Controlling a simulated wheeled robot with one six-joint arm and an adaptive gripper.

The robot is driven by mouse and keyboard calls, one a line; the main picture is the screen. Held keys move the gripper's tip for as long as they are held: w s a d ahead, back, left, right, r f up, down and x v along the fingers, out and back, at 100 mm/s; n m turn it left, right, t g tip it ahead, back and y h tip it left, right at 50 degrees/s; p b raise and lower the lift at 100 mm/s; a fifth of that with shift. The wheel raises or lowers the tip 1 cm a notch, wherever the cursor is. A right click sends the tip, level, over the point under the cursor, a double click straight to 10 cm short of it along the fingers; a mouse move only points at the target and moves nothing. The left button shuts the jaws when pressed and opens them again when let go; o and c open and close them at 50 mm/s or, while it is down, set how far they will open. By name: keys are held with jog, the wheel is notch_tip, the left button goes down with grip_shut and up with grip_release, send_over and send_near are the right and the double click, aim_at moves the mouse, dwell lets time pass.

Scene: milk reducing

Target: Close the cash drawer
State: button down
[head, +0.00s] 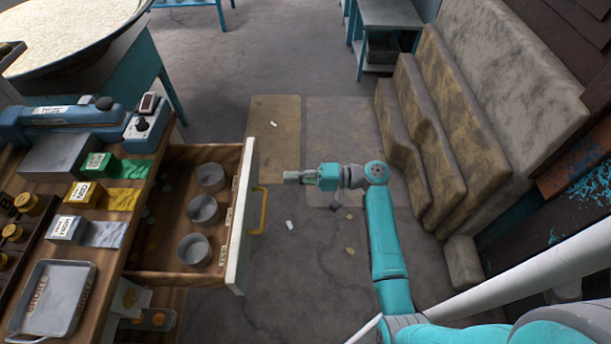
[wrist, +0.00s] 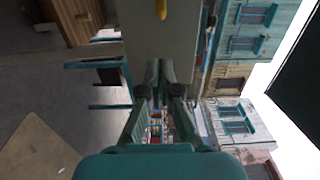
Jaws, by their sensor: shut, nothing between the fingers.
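The cash drawer (head: 180,257) is pulled out from the wooden counter on the left in the head view. It has a pale front panel (head: 241,225) and a yellow handle (head: 261,210). Three round metal cups (head: 203,209) stand inside it. My gripper (head: 288,177) is shut and empty, to the right of the front panel and apart from it, pointing left towards it. In the wrist view my gripper's fingers (wrist: 164,72) are together in front of the grey front panel (wrist: 160,40), with the yellow handle (wrist: 161,9) at the top edge.
The counter holds a metal tray (head: 55,295), a blue scale (head: 70,125) and coloured boxes (head: 92,194). Stone steps (head: 440,120) rise on the right. The floor (head: 310,265) between drawer and steps is open, with small scraps on it.

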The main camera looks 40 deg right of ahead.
aim_at(254, 177)
jog(key=x, duration=0.7)
jog(key=shift+w+a, duration=0.2)
jog(key=shift+a, duration=0.05)
jog(key=x, duration=2.2)
jog(key=shift+w+a, duration=0.2)
jog(key=shift+a, duration=0.1)
jog(key=shift+r, duration=0.1)
